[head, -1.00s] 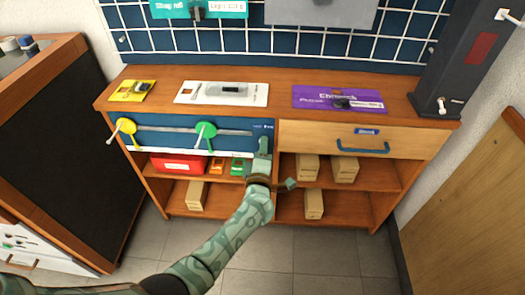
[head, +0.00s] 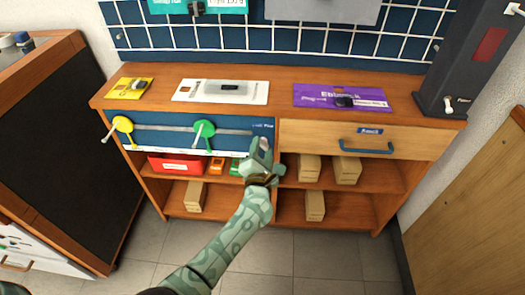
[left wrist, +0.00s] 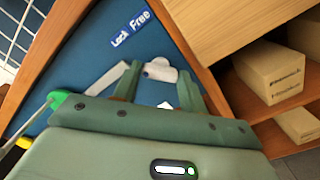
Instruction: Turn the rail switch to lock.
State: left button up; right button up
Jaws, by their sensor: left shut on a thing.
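The blue rail panel (head: 165,139) on the cabinet front carries a grey rail with a yellow knob (head: 123,125) at its left end and a green knob (head: 204,130) near the middle. In the left wrist view, a label reading Lock and Free (left wrist: 130,28) is on the panel above a small white switch (left wrist: 160,70). My left gripper (left wrist: 157,78) is shut on this switch, one finger on each side. In the head view my left gripper (head: 260,147) covers the switch at the panel's right end. My right gripper is not in view.
A wooden drawer with a blue handle (head: 366,147) is just right of my gripper. Below are open shelves with cardboard boxes (head: 347,169) and a red box (head: 176,163). Packages lie on the cabinet top. A dark post (head: 452,60) stands at the right.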

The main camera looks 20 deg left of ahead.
pick_arm(q)
jog(key=shift+s+f+n, duration=0.1)
jog(key=shift+f+n, duration=0.1)
jog(key=shift+n, duration=0.4)
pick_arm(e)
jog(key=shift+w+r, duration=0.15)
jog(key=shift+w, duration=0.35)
pick_arm(q)
jog(key=o, duration=1)
jog(key=shift+r, duration=0.1)
jog(key=shift+s+r, duration=0.1)
jog(key=shift+s, duration=0.1)
jog(key=p+v, duration=0.5)
jog(key=v, duration=1.1)
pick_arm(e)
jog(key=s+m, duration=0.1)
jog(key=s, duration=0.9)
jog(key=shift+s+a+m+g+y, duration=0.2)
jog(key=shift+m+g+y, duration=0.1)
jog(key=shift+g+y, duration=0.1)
